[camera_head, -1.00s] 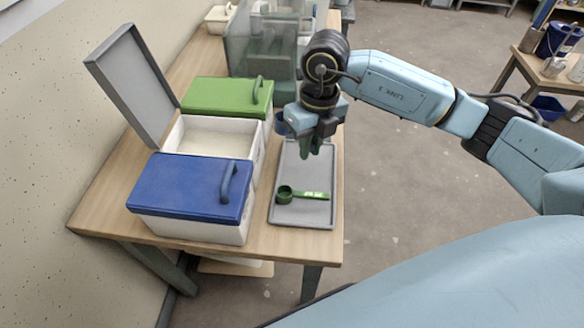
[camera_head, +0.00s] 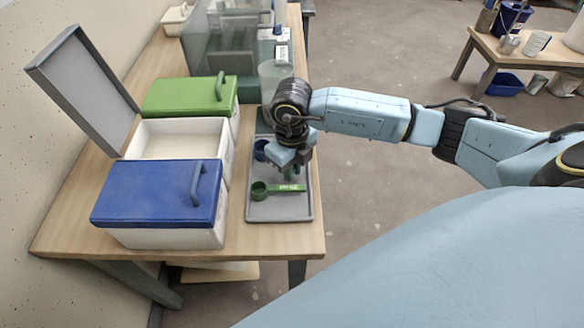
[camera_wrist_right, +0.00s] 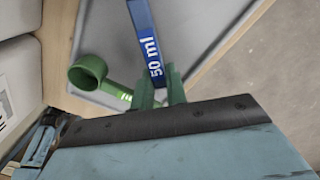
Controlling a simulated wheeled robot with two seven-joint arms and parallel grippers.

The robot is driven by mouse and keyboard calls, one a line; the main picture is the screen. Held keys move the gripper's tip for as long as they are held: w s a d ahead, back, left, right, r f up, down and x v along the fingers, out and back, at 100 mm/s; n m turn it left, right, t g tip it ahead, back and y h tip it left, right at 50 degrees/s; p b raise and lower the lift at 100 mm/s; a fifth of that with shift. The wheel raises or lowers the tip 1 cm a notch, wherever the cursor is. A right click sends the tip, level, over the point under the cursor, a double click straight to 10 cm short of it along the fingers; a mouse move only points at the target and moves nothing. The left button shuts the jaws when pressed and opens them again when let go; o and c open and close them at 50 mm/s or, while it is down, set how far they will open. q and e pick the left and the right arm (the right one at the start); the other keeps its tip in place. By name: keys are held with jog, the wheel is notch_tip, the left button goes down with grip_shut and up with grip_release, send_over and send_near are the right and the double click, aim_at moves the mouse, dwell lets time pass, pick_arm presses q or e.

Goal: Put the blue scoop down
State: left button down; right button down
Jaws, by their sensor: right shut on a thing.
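The blue scoop (camera_head: 261,149) is held by my right gripper (camera_head: 291,174) low over the far half of the grey tray (camera_head: 282,211). In the right wrist view its blue handle, marked 50 ml (camera_wrist_right: 143,32), runs up from between the green fingers of the right gripper (camera_wrist_right: 160,88), which are shut on it. Its bowl is out of that view. I cannot tell whether the scoop touches the tray. A green scoop (camera_head: 260,191) lies on the near half of the tray, close to the fingers; it also shows in the right wrist view (camera_wrist_right: 86,74). My left gripper is not in view.
Left of the tray stand a blue-lidded bin (camera_head: 150,192), an open white bin (camera_head: 190,127) with its grey lid raised, and a green-lidded bin (camera_head: 180,96). A clear container (camera_head: 274,72) stands behind the tray. The table's right edge is close beside the tray.

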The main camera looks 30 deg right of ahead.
jog(key=shift+f, duration=0.1)
jog(key=c, duration=1.4)
grip_release()
jog(key=shift+c, duration=0.2)
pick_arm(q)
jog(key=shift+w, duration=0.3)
pick_arm(e)
jog(key=shift+o, duration=0.2)
